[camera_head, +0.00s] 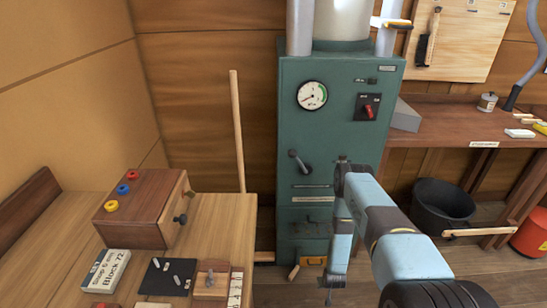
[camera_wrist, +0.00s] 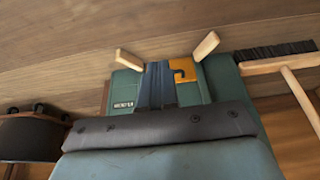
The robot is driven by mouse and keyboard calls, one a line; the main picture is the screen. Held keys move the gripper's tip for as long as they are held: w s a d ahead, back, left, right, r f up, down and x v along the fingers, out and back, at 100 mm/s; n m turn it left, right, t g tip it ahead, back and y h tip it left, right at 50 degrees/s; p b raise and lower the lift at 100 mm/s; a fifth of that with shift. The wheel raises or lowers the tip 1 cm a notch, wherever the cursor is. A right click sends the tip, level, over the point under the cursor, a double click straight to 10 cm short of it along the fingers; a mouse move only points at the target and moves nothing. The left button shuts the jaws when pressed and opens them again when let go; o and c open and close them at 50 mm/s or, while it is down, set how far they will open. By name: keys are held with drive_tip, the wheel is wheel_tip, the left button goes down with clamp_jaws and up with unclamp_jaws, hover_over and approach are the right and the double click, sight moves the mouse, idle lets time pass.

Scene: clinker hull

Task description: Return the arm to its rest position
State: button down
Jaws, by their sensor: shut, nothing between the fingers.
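My arm reaches in from the lower right of the head view, bends at an elbow in front of the green cabinet (camera_head: 335,100), and its forearm hangs down. My gripper (camera_head: 329,297) is at the lower end, low in front of the cabinet's base and pointing down. It is small there. In the wrist view the dark fingers (camera_wrist: 158,68) are together in the middle, with nothing seen between them.
A wooden bench (camera_head: 225,220) with a drawer box (camera_head: 138,212) stands at left. A workbench (camera_head: 460,118) stands at right, with a black bucket (camera_head: 440,205) below. A broom handle (camera_head: 237,125) leans left of the cabinet; its brush (camera_wrist: 275,52) shows in the wrist view.

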drive_tip(key=w+r, duration=0.8)
drive_tip(key=r, duration=0.5)
drive_tip(key=w+r, duration=0.8)
drive_tip(key=r, duration=0.5)
wheel_tip(320, 180, up, 31)
drive_tip(key=w, duration=0.1)
drive_tip(key=s+r+t, duration=0.1)
drive_tip(key=s+r, duration=0.7)
drive_tip(key=r, duration=0.5)
drive_tip(key=s+r, duration=0.7)
drive_tip(key=r, duration=0.6)
drive_tip(key=s+r, duration=0.5)
drive_tip(key=s, duration=0.8)
drive_tip(key=s+r, duration=0.4)
drive_tip(key=s, duration=0.9)
drive_tip(key=shift+s+a+r, duration=0.3)
drive_tip(key=shift+a+r, duration=0.05)
drive_tip(key=shift+a, duration=0.1)
